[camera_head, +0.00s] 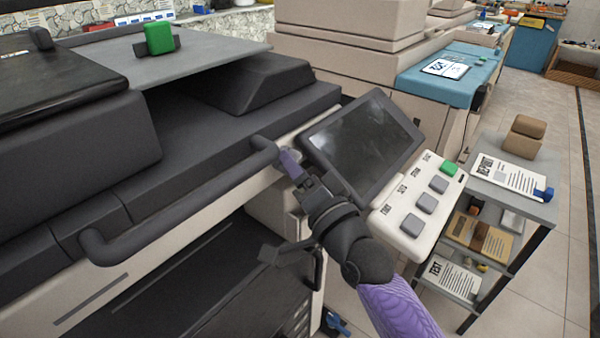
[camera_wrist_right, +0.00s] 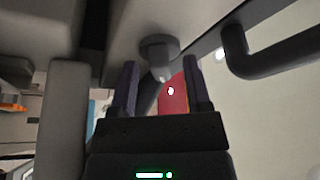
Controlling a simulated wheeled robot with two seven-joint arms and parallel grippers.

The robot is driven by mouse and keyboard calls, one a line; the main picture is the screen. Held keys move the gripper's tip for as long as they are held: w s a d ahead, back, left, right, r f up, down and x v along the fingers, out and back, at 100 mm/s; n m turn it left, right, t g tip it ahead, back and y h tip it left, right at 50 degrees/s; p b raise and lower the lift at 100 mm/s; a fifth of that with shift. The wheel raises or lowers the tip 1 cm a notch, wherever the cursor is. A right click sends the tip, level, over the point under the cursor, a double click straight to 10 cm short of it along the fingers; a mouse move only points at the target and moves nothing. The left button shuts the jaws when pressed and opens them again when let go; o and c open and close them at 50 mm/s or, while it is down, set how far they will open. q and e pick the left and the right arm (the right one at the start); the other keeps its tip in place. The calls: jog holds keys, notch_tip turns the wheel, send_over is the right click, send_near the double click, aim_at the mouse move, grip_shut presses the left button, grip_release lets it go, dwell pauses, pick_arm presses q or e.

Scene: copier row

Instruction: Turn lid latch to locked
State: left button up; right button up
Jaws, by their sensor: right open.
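The latch (camera_wrist_right: 158,52) shows in the right wrist view as a grey round knob with a short part pointing down, on the pale copier front. Its lower part lies in line with the gap between my right fingers. A red patch (camera_wrist_right: 172,92) with a small white mark shows behind it, partly hidden by the gripper. My right gripper (camera_wrist_right: 161,82) is open, with its purple fingers on either side of the red patch. I cannot tell whether they touch the latch. In the head view the right gripper (camera_head: 289,161) is at the right end of the dark handle bar, hiding most of the latch.
The dark handle bar (camera_head: 185,203) runs along the copier front, close to my right gripper. A tilted screen (camera_head: 362,146) and a button panel (camera_head: 418,205) stand just right of it. A grey shelf cart (camera_head: 520,203) is further right, with open floor beyond.

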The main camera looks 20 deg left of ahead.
jog(key=shift+f+v, duration=0.3)
jog(key=shift+v, duration=4.7)
pick_arm(q)
jog(key=shift+w, duration=0.5)
pick_arm(e)
jog(key=x, duration=1)
jog(key=shift+s+r, duration=0.15)
jog(key=shift+r, duration=0.05)
pick_arm(q)
jog(key=shift+s, duration=0.1)
pick_arm(e)
jog(key=shift+a, duration=0.1)
jog(key=shift+c, duration=0.6)
pick_arm(q)
jog(key=shift+s+r, duration=0.1)
jog(key=shift+s, duration=0.25)
pick_arm(e)
grip_shut()
